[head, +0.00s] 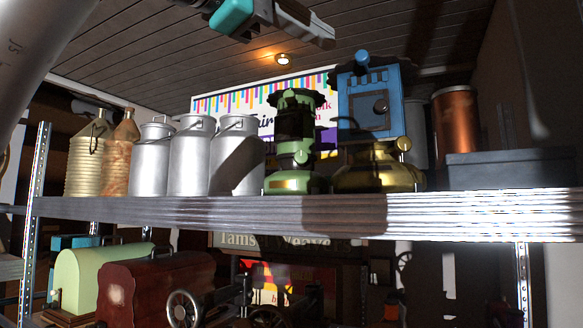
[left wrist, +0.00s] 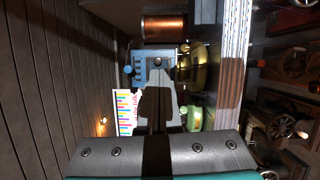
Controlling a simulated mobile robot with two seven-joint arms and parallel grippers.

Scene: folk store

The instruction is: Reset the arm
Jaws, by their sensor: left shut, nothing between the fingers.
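My left gripper (head: 318,34) is at the top of the head view, shut and empty. It hangs in the air in front of the upper shelf, above the green lamp-like item (head: 292,150) and the blue lantern-like box (head: 368,105). In the left wrist view its dark fingers (left wrist: 158,92) are together, pointing toward the blue box (left wrist: 150,68). Nothing is held. My left arm comes in from the upper left of the head view. My right gripper is not in view.
The metal-edged shelf (head: 120,208) spans the head view. It holds several silver milk cans (head: 190,160), a brass-based item (head: 378,178), a copper cylinder (head: 455,120) and a dark box (head: 510,170). Sewing machine cases (head: 150,285) sit below. Space under the ceiling is free.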

